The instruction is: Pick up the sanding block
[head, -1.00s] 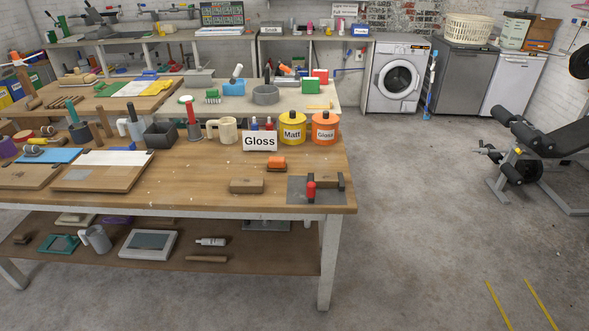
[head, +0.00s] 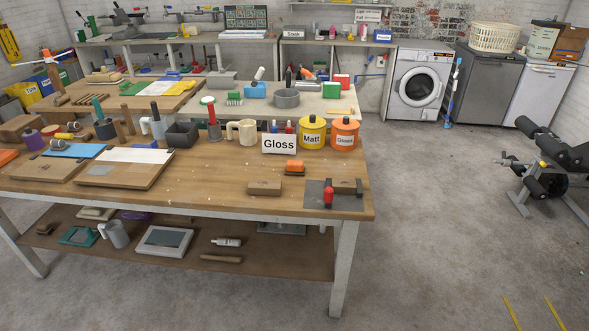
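A brown block (head: 264,187) lies flat near the front edge of the workbench (head: 220,190). An orange-topped block with a dark underside (head: 295,167) lies just behind and to the right of it. Another brown block (head: 346,186) is on a grey mat (head: 318,200) at the bench's right end, behind a red-handled item (head: 328,196). I cannot tell for certain which of these is the sanding block. My gripper is not in view.
A "Gloss" card (head: 279,144), a yellow Matt tin (head: 312,134) and an orange Gloss tin (head: 345,134) stand behind the blocks. Boards (head: 120,178) cover the bench's left. A lower shelf (head: 280,262) holds several items.

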